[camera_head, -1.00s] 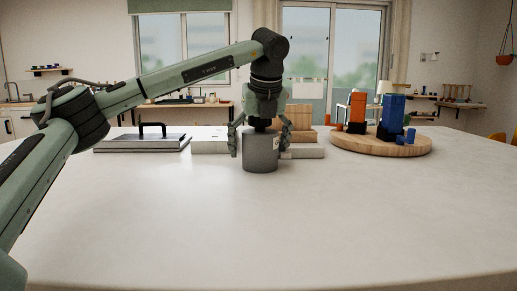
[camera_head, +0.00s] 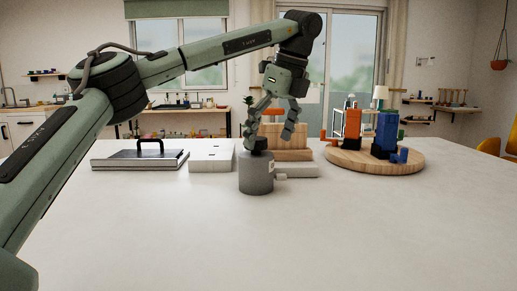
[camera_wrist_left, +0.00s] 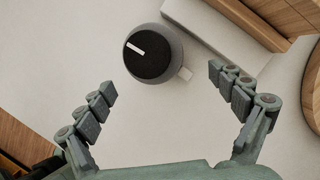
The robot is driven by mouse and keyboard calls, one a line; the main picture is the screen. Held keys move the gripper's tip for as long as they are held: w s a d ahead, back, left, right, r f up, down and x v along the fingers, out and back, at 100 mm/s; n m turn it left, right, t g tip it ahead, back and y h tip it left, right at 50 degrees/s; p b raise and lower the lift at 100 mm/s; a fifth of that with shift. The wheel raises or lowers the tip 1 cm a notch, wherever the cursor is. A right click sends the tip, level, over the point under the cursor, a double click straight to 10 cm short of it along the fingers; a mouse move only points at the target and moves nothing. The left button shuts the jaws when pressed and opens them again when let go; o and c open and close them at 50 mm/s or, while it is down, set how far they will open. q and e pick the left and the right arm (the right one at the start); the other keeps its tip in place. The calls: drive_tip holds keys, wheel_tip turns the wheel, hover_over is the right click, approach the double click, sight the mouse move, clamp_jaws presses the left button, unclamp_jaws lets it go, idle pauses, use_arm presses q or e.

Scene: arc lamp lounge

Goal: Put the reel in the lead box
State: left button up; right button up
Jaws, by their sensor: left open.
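A grey upright cylinder (camera_head: 256,176) with a dark top stands near the middle of the white table; I cannot tell for certain that it is the reel. In the left wrist view its dark round top (camera_wrist_left: 150,55) carries a white mark, and a small pale tab sticks out beside it. My left gripper (camera_head: 268,131) is open and empty, tilted above and slightly behind the cylinder. Its spread fingers (camera_wrist_left: 163,88) also show in the wrist view, with the cylinder beyond them. No box is clearly marked as the lead box. My right gripper is out of view.
A flat case with a black handle (camera_head: 138,160) lies at left, beside a white box (camera_head: 212,157). A wooden block-like box (camera_head: 293,155) and pale slab (camera_head: 302,171) stand behind the cylinder. A round wooden board (camera_head: 352,160) holds orange and blue objects. The table's front is clear.

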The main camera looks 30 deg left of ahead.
sight(256, 168)
use_arm(q)
drive_tip(key=n+g+p, duration=0.1)
drive_tip(key=n, duration=0.1)
drive_tip(key=w+n+p, duration=0.1)
drive_tip(key=n, duration=0.2)
drive_tip(key=shift+d+g, duration=0.1)
drive_tip(key=shift+g, duration=0.3)
drive_tip(key=shift+a+f+n+y, duration=0.3)
drive_tip(key=shift+a+f+n, duration=0.2)
drive_tip(key=shift+n, duration=0.5)
drive_tip(key=b+x, duration=0.1)
drive_tip(key=x, duration=0.5)
drive_tip(key=shift+s+f, duration=0.15)
drive_tip(key=shift+f, duration=0.05)
drive_tip(key=shift+a+f, duration=0.25)
drive_tip(key=shift+f, duration=0.15)
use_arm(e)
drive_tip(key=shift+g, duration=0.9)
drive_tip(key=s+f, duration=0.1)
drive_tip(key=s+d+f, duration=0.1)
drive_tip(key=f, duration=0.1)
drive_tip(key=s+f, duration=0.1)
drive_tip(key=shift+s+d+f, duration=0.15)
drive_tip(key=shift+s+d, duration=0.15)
